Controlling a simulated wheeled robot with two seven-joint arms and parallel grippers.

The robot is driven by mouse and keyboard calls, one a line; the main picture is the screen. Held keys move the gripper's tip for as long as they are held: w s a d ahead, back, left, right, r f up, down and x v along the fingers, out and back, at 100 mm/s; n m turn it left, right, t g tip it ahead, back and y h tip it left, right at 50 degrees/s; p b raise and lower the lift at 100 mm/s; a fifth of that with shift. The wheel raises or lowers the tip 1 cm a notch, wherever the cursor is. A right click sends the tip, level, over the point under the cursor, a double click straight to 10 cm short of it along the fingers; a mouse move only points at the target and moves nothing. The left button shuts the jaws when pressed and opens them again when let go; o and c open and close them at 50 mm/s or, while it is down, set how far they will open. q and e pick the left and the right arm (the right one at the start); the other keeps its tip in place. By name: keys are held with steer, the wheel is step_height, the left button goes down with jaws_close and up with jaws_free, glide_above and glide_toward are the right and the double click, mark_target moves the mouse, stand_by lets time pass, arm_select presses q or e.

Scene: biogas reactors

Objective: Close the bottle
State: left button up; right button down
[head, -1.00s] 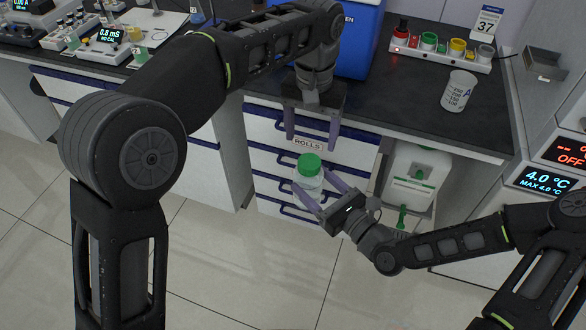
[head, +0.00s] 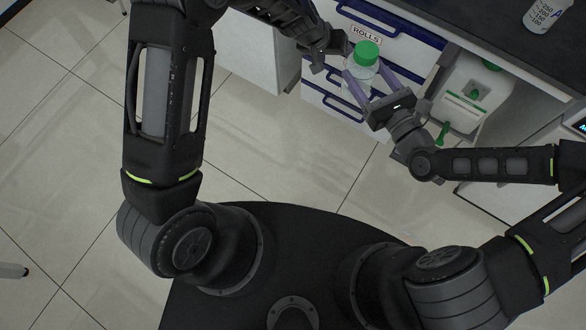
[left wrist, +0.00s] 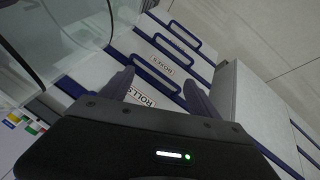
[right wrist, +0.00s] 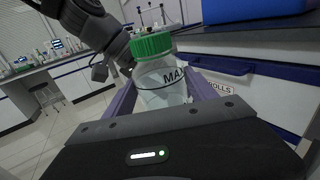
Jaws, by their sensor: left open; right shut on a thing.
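A clear bottle (head: 358,82) with a green cap (head: 367,53) on its top is held up in front of the drawers. In the right wrist view the bottle (right wrist: 162,84) shows a MAX mark, and the cap (right wrist: 152,45) sits on its neck; I cannot tell how tight it is. My right gripper (head: 368,78) is shut on the bottle's body, one finger at each side. My left gripper (head: 332,60) is just left of the bottle in the head view. In the left wrist view its fingers (left wrist: 157,88) are apart, with nothing between them.
A drawer unit (head: 400,45) labelled ROLLS stands behind the bottle. A white canister (head: 470,95) with green parts sits right of it, below the dark worktop (head: 470,20). A beaker (head: 548,14) stands on the worktop.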

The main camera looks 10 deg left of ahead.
arm_select(q)
steer(key=s+a+f+n+g+y, duration=0.1)
steer(key=s+a+f+g, duration=0.35)
steer(key=s+f, duration=1)
arm_select(e)
steer(key=shift+r, duration=0.1)
arm_select(q)
steer(key=s+f+h, duration=0.1)
steer(key=s, duration=1.7)
steer(key=shift+s+d+f+n, duration=0.15)
steer(key=shift+d+f+n, duration=0.15)
steer(key=shift+d+n, duration=0.1)
steer(key=shift+t, duration=0.25)
